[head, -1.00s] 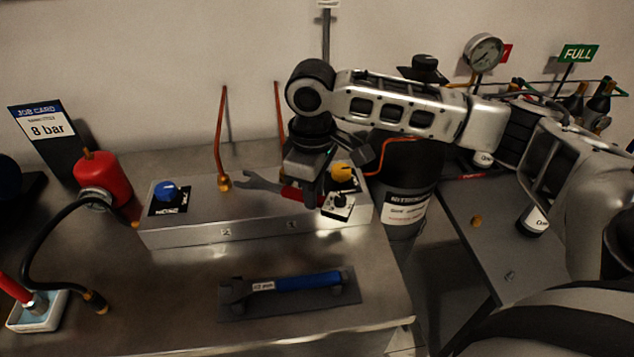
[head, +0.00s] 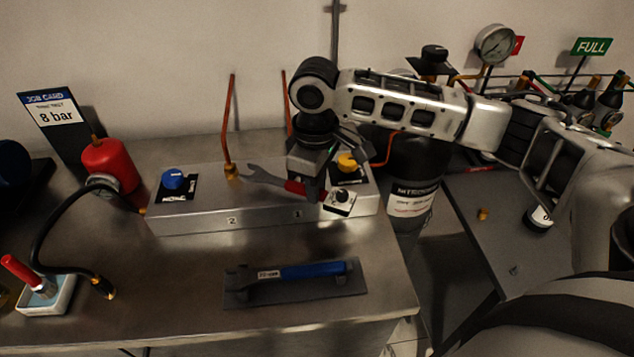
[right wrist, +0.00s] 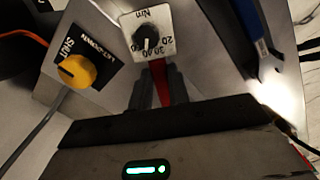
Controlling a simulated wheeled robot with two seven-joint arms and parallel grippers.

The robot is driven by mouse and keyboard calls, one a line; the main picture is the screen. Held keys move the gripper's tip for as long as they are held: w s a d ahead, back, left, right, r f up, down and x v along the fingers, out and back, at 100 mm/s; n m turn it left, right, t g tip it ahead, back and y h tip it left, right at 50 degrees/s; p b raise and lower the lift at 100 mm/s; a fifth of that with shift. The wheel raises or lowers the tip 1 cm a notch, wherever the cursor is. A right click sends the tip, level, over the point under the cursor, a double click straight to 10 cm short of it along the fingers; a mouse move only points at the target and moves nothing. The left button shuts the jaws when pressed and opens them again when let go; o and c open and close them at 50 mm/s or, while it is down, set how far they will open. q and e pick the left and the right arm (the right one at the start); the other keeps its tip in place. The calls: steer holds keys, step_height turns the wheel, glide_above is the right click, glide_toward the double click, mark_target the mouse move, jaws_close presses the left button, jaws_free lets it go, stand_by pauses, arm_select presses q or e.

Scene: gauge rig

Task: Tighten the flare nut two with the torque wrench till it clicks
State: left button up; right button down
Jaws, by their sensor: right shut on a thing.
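My right gripper (head: 308,182) is shut on the red handle of the torque wrench (head: 292,187), above the grey manifold box (head: 190,224). The wrench's open jaw points left, close beside the brass flare nut two (head: 231,171). That nut sits at the foot of a copper pipe, behind the label 2. I cannot tell whether jaw and nut touch. In the right wrist view my fingers (right wrist: 160,88) grip the red handle (right wrist: 159,75) below its white Nm dial block (right wrist: 147,38). The jaw is outside that view. My left gripper is not in view.
A second copper pipe (head: 286,95) stands behind my right gripper. A blue knob (head: 173,179) and a yellow knob (head: 347,161) are on the box. A blue-handled spanner (head: 300,271) lies on a dark mat in front. A black hose (head: 55,222) curves at left.

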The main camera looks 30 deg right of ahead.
mark_target(295, 184)
steer(key=shift+w+a, duration=0.65)
steer(key=shift+w, duration=0.25)
steer(key=shift+w+a, duration=0.6)
steer(key=shift+w, duration=0.25)
stand_by(1.1)
stand_by(1.8)
steer(key=shift+s+a+m, duration=0.4)
steer(key=shift+a+m, duration=0.25)
steer(key=shift+a, duration=0.1)
steer(key=shift+s+a+m, duration=0.4)
steer(key=shift+a+m, duration=0.25)
steer(key=shift+a, duration=0.05)
steer(key=shift+s+a+m, duration=0.25)
steer(key=shift+a+m, duration=0.35)
steer(key=shift+a, duration=0.1)
steer(key=shift+s+a+m, duration=0.25)
steer(key=shift+a+m, duration=0.35)
steer(key=shift+a, duration=0.1)
stand_by(0.5)
